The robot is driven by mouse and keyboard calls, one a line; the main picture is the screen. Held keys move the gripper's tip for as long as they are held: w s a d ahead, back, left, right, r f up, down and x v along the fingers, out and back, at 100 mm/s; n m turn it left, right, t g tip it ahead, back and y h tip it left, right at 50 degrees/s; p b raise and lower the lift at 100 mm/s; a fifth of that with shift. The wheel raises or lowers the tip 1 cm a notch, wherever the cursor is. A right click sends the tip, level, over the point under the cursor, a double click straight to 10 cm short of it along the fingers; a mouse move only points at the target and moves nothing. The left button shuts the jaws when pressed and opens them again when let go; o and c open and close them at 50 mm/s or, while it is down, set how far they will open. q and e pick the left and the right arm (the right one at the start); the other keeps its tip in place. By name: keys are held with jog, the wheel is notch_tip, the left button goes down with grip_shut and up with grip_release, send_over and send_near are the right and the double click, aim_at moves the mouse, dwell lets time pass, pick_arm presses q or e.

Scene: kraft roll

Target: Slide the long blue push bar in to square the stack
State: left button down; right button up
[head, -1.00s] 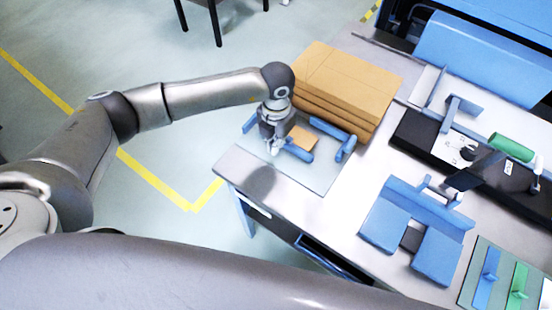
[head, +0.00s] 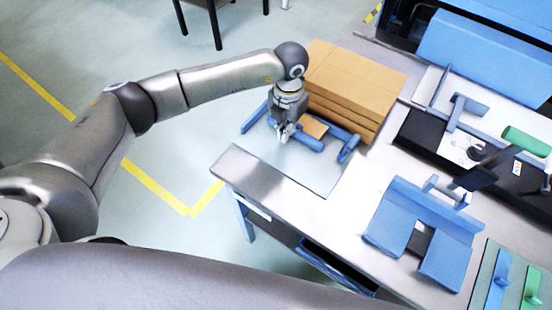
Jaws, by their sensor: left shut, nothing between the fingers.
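The long blue push bar (head: 308,141) lies on the pale plate (head: 304,170) at the near side of a small brown stack (head: 314,127). Another blue bar (head: 334,129) runs along the far side of the stack, and a short blue piece (head: 349,148) stands to its right. My left gripper (head: 286,133) points down, shut and empty, at the left part of the push bar. I cannot tell whether its fingertips touch the bar. The gripper hides the stack's left end. My right gripper is not in view.
A pile of large brown boards (head: 352,75) stands right behind the plate. A blue fixture (head: 423,230) and a black device (head: 420,130) with a green roller (head: 526,141) are on the right. The table's front left corner is bare.

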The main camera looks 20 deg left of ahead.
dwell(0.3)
pick_arm(q)
jog(key=shift+s+a+r+p, duration=0.1)
jog(key=shift+s+a+p, duration=0.1)
jog(key=shift+s+p, duration=0.25)
jog(key=shift+s+a+p, duration=0.2)
jog(key=shift+s+p, duration=0.05)
jog(key=shift+s, duration=0.3)
jog(key=shift+s+a+p, duration=0.35)
jog(key=shift+s, duration=0.65)
jog(key=shift+s+a+p, duration=0.4)
jog(key=shift+s, duration=0.6)
jog(key=shift+s+a+p, duration=0.35)
jog(key=shift+s, duration=0.65)
notch_tip(320, 180, up, 7)
jog(key=p, duration=0.4)
